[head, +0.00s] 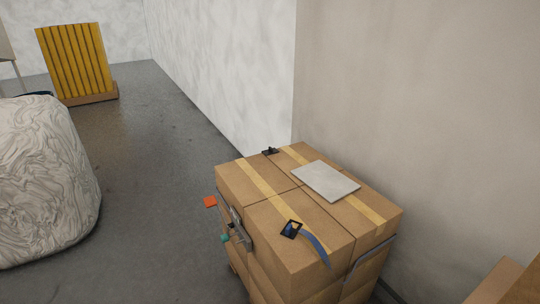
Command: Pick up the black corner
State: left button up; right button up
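A small black piece (270,151) lies at the back edge of the top of a stack of cardboard boxes (300,265). A second black piece (291,229), square and frame-like, lies on the box top nearer the front, with a curved blue strip (316,247) running from it over the front edge. Both are too small to tell for sure which is the black corner. Neither of my grippers shows in the head view.
A light grey flat panel (326,180) lies on the boxes. Orange (210,201) and teal (226,239) pieces and a grey bracket (241,229) are at the left side. A wall stands behind; a marbled block (45,180) is left. Floor between is clear.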

aim_at(271, 150)
jog(key=i+z, duration=0.1)
jog(key=z, duration=0.65)
jog(key=i+j+z, duration=0.15)
jog(key=j+z, duration=0.15)
jog(key=i+j+z, duration=0.15)
jog(key=j+z, duration=0.5)
jog(key=i+j, duration=0.05)
jog(key=j, duration=0.05)
